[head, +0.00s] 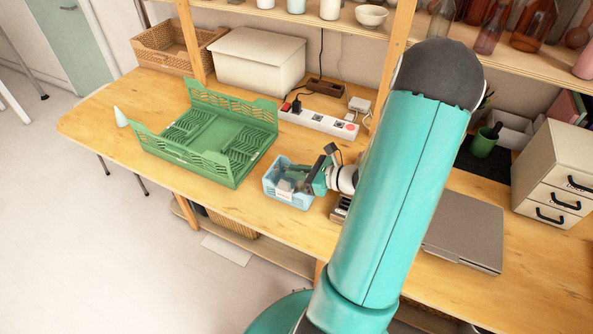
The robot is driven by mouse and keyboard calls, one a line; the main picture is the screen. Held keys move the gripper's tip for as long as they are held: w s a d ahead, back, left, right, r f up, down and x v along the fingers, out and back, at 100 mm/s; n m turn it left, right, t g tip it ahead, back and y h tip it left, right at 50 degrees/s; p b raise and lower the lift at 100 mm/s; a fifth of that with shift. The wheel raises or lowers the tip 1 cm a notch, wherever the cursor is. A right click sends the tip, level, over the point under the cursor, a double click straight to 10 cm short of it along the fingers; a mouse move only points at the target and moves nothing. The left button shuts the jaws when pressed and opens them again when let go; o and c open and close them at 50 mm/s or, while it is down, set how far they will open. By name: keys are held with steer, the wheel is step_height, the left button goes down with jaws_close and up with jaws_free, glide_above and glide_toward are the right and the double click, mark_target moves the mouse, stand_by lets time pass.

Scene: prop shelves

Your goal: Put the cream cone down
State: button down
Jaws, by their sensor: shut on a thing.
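My gripper (305,183) is at the right side of a small light-blue basket (289,202), with its fingers reaching over the rim. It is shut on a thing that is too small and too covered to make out. A greyish-white shape (285,186) shows inside the basket by the fingertips; I cannot tell whether it is the held thing. A pale, slightly greenish-white cone (121,117) stands upright at the far left of the wooden table, well away from my gripper. I cannot identify a clearly cream cone.
A green folding crate (233,160) stands open left of the basket. A white storage box (260,62), a wicker basket (168,50) and a power strip (318,123) stand behind. A closed laptop (465,230) lies right of my arm. The table left of the crate is mostly bare.

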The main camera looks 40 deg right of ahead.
steer(key=shift+w, duration=0.1)
steer(key=c, duration=1.5)
jaws_free()
steer(key=shift+o, duration=0.2)
